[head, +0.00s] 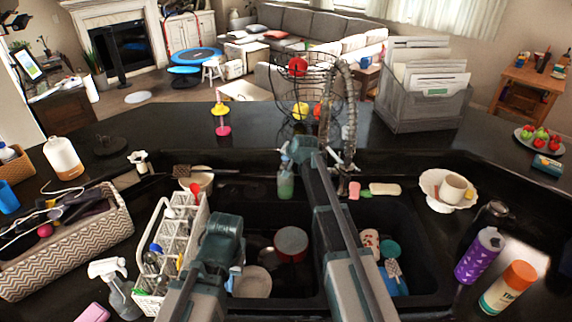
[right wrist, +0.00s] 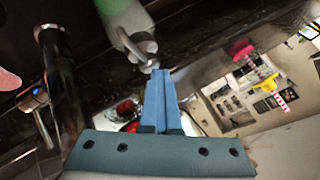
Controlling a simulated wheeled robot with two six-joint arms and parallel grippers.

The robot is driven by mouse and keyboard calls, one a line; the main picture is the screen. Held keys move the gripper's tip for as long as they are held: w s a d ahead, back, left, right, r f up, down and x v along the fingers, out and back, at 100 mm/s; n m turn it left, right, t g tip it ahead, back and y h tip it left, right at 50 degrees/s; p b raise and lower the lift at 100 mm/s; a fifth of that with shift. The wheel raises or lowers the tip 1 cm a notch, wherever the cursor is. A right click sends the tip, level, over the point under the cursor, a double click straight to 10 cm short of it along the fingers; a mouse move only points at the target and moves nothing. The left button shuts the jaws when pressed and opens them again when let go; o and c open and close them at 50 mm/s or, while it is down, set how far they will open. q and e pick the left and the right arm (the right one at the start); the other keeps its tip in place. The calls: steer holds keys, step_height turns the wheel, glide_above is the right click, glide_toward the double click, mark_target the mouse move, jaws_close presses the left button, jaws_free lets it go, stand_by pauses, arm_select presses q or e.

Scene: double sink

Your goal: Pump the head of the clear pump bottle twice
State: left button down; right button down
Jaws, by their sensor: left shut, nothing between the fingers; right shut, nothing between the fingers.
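The clear pump bottle (head: 286,184), with green liquid inside, stands upright at the back edge of the sink in the head view. In the right wrist view the bottle (right wrist: 128,22) is at the top, with its pump spout (right wrist: 133,46) pointing toward my fingers. My right gripper (right wrist: 158,73) is shut and empty, its blue fingertips close to the spout; I cannot tell if they touch. In the head view my right arm's end partly hides the pump head. My left gripper (head: 235,276) is shut and empty, low over the left basin beside the dish rack, partly hidden by its arm.
A white dish rack (head: 178,240) stands left of the basins. The faucet (head: 345,150) rises right of the bottle, close to my right arm. Sponges (head: 384,189) lie behind the right basin. A wire fruit basket (head: 300,85) stands behind on the counter.

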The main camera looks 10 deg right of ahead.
mark_target(286, 164)
steer(key=shift+f, duration=0.15)
steer(key=shift+r, duration=0.2)
steer(key=shift+r+p, duration=0.4)
steer(key=shift+p, duration=0.05)
steer(key=shift+r, duration=0.1)
step_height(286, 164, up, 6)
steer(key=p, duration=0.6)
stand_by(0.4)
stand_by(0.4)
